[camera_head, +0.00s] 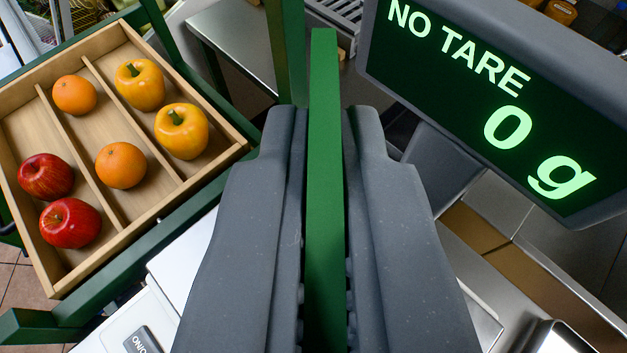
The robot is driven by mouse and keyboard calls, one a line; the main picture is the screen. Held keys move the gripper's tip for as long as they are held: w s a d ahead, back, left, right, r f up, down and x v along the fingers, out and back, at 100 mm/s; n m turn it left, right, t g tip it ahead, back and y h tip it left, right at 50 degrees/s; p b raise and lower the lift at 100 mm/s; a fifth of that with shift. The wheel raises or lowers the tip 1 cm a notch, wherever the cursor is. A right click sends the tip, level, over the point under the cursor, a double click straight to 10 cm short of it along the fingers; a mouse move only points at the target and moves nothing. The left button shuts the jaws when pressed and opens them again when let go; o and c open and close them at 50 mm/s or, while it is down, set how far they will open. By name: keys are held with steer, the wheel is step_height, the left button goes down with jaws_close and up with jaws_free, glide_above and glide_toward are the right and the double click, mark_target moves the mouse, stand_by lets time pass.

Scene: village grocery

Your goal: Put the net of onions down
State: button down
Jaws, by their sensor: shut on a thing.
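My gripper (322,125) fills the lower middle of the view, its two dark grey fingers closed on a flat green strip (324,70). The strip runs lengthwise between the fingers and sticks out past their tips. No onions or netting show. I cannot tell whether the strip belongs to the net of onions; anything below the fingers is hidden.
At the left, a wooden tray (135,30) with dividers holds red apples (70,222), oranges (121,165) and yellow peppers (182,131) in a green frame (200,85). At the right, a scale display (480,100) reads "NO TARE 0 g". A steel table (235,40) stands behind.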

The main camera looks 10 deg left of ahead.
steer(key=shift+f+b, duration=0.55)
steer(key=shift+f, duration=1.05)
steer(key=c, duration=1.6)
jaws_free()
steer(key=shift+f, duration=0.1)
steer(key=shift+s, duration=0.15)
steer(key=v, duration=1.2)
steer(key=shift+d+r, duration=0.1)
steer(key=shift+r, duration=0.15)
